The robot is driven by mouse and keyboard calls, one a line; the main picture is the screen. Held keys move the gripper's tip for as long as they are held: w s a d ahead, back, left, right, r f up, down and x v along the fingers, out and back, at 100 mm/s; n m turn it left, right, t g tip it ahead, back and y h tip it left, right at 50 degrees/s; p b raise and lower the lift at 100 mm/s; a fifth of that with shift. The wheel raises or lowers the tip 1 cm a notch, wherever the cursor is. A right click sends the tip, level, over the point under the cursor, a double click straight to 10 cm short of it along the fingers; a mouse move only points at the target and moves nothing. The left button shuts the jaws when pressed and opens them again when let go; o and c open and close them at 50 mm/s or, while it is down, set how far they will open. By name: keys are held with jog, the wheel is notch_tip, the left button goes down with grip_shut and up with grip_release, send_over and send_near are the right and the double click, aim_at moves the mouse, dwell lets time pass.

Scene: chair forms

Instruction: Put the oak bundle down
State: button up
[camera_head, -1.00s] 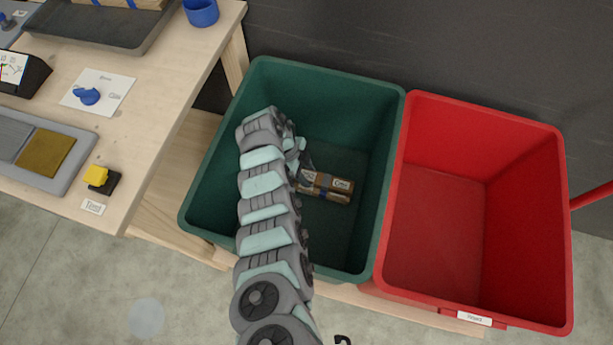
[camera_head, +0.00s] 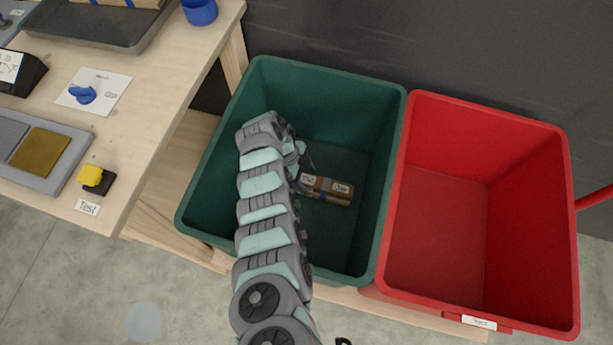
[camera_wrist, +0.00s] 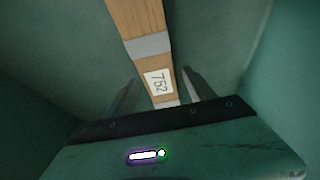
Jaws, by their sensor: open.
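The oak bundle (camera_head: 337,192) is a short pale-brown wooden block shape with a band and white labels. It is inside the green bin (camera_head: 384,180), low down near the middle. My gripper (camera_head: 306,176) is inside the bin at the bundle's left end. In the wrist view the bundle (camera_wrist: 140,20) runs away from my gripper (camera_wrist: 161,77), with a grey band and a label that looks like "752". The two fingers are apart, one on each side of the bundle, with gaps showing. The bundle's near end is hidden by the gripper body.
The red bin (camera_head: 435,235) stands empty, close against the green bin's right side. A wooden workbench (camera_head: 150,110) is at the left, with a grey tray (camera_head: 95,28), a blue cup (camera_head: 200,12) and a yellow-and-black item (camera_head: 96,180). The green bin's walls surround my gripper.

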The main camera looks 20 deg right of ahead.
jog(key=shift+r+p, duration=0.5)
jog(key=p+v, duration=0.2)
jog(key=v, duration=0.5)
jog(key=shift+w+p, duration=0.1)
jog(key=shift+p, duration=0.3)
